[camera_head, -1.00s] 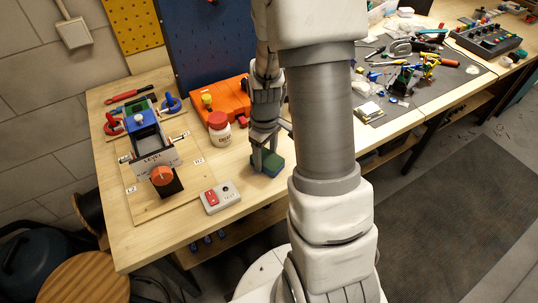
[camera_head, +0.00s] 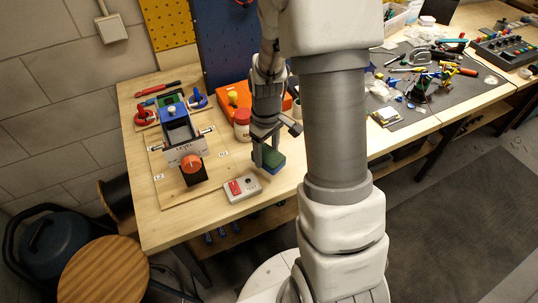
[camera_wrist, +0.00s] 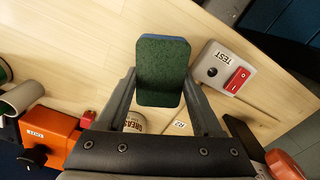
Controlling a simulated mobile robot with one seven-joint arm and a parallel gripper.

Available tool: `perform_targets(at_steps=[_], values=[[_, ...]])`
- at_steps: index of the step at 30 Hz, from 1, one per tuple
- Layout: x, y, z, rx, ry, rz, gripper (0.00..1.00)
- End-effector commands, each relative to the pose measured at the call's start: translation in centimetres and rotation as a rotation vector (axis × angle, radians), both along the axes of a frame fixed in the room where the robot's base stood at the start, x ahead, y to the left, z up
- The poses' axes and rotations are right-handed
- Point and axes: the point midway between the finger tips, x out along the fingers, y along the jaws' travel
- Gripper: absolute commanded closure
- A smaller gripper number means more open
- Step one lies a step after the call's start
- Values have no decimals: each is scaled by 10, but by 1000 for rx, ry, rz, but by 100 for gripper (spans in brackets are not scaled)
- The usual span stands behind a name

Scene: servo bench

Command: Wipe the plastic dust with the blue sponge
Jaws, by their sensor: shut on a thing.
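The sponge (camera_head: 273,159) has a dark green scouring face and a blue layer under it. My gripper (camera_head: 266,160) is shut on it, fingers pointing down at the front of the bench. In the wrist view the sponge (camera_wrist: 163,70) sits between the two fingers of my gripper (camera_wrist: 158,82), green face toward the camera. The sponge is close to the bench top; I cannot tell whether it touches. I cannot make out the plastic dust for certain in either view.
The white TEST box (camera_head: 242,187) with a red switch is just left of the sponge. The levelling fixture (camera_head: 183,145) stands further left. A red-capped bottle (camera_head: 242,125) and an orange case (camera_head: 235,95) are behind. A grey mat (camera_head: 435,112) holds tools at right.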

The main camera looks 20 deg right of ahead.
Motion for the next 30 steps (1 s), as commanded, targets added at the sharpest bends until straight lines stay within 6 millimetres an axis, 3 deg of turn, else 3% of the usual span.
perform_targets(at_steps=[15, 30], values=[[10, 8, 47, -1, -1, 0, 85], [10, 8, 48, -1, -1, -1, 85]])
